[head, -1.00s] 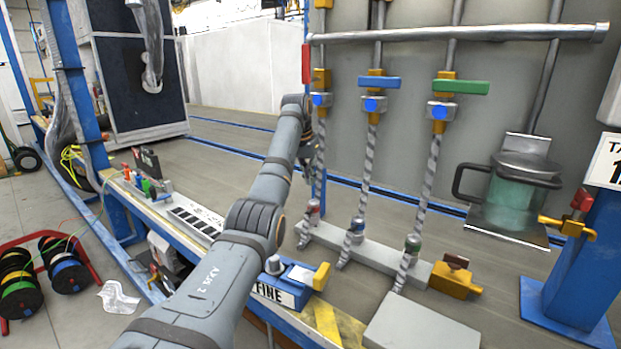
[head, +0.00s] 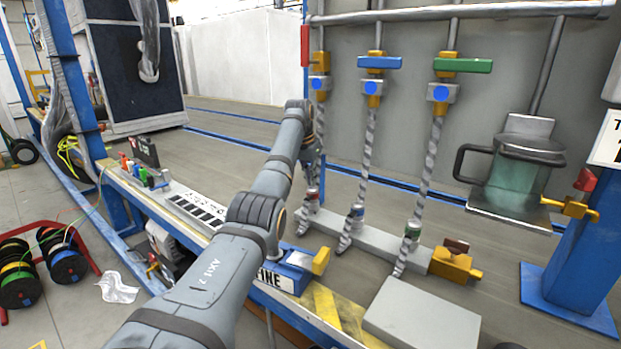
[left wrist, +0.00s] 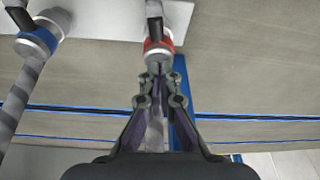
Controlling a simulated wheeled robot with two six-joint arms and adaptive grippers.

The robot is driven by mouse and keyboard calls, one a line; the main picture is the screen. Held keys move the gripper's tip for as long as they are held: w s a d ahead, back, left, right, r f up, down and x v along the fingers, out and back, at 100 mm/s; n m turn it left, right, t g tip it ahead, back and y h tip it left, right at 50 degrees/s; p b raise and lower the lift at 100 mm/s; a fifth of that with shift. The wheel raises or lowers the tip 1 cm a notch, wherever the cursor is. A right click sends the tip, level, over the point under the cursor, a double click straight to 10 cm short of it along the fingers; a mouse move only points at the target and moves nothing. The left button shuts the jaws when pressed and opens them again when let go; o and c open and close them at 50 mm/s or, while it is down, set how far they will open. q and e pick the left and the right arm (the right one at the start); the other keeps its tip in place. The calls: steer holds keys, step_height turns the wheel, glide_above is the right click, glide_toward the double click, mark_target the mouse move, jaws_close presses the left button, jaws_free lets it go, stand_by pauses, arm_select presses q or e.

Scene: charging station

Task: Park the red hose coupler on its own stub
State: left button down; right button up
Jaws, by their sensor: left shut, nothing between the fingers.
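The red hose coupler (head: 312,195) stands at the left end of the grey beam (head: 385,242), with a striped hose rising from it. In the left wrist view the coupler (left wrist: 158,48) shows its red ring and dark lever at the white beam edge; I cannot tell how far it is seated. My left gripper (left wrist: 160,92) is shut and holds nothing, its fingertips close to the coupler's body over the hose. In the head view the left gripper (head: 313,150) is partly hidden by my arm. My right gripper is not in view.
A blue coupler (head: 357,214) and a green coupler (head: 412,231) stand along the same beam, with hoses above. Blue (head: 379,62) and green (head: 463,66) valve handles are higher up. A grey box (head: 420,312) lies in front. A brass fitting (head: 455,264) is at the beam's right end.

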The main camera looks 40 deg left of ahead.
arm_select(q)
steer(key=shift+r+p, duration=1.65)
steer(key=shift+p, duration=0.4)
steer(key=shift+s+r, duration=0.1)
steer(key=shift+r, duration=0.25)
steer(key=v, duration=1.1)
